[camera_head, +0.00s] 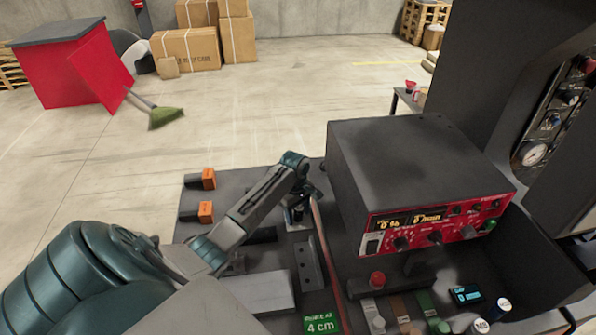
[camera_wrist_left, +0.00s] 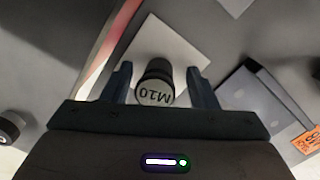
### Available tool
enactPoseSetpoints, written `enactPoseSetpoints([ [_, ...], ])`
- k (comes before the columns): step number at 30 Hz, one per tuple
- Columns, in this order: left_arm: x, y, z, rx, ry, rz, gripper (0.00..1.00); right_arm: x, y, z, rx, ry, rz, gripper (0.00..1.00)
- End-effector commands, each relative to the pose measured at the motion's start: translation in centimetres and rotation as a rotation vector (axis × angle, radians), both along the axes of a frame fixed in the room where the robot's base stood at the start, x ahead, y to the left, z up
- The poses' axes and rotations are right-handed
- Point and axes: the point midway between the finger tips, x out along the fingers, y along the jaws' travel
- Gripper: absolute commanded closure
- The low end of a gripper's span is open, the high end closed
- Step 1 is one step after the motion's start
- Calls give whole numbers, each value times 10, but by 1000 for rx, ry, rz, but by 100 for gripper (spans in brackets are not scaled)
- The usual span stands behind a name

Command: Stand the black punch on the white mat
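The black punch (camera_wrist_left: 157,72), with a light end marked M10, is upright over the white mat (camera_wrist_left: 180,43) in the left wrist view. Its base appears to rest on the mat. My left gripper (camera_wrist_left: 158,78) is open around it, with one finger on each side and a visible gap at least on the right. In the head view my left gripper (camera_head: 301,199) points down beside the grey machine, with the punch (camera_head: 298,213) dark and small below it. The mat (camera_head: 298,226) is mostly hidden there. My right gripper is not in view.
The grey machine with a red front (camera_head: 415,165) stands close to the right of the gripper. Two orange-and-black blocks (camera_head: 206,212) lie at the table's left. A green 4 cm label (camera_head: 322,324) is near the front, with several caps and punches (camera_head: 480,325) at front right.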

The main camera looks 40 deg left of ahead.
Motion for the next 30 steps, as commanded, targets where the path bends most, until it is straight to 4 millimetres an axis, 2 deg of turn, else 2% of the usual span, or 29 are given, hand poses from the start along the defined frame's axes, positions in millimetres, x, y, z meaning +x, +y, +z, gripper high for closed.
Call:
enactPoseSetpoints([
  [4, 0, 0, 3, 1, -1, 0, 47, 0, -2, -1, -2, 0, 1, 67],
  [8, 1, 2, 18, 3, -3, -2, 47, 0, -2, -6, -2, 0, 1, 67],
  [18, 2, 8, 89, 3, -4, 0, 47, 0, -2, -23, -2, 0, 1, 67],
  [21, 2, 8, 105, 1, -3, -1, 47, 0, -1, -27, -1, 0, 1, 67],
  [25, 1, 10, 117, 1, -1, 1, 47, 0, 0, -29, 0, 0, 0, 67],
  [30, 1, 9, 122, 0, 0, 1, 47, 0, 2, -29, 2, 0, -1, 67],
])
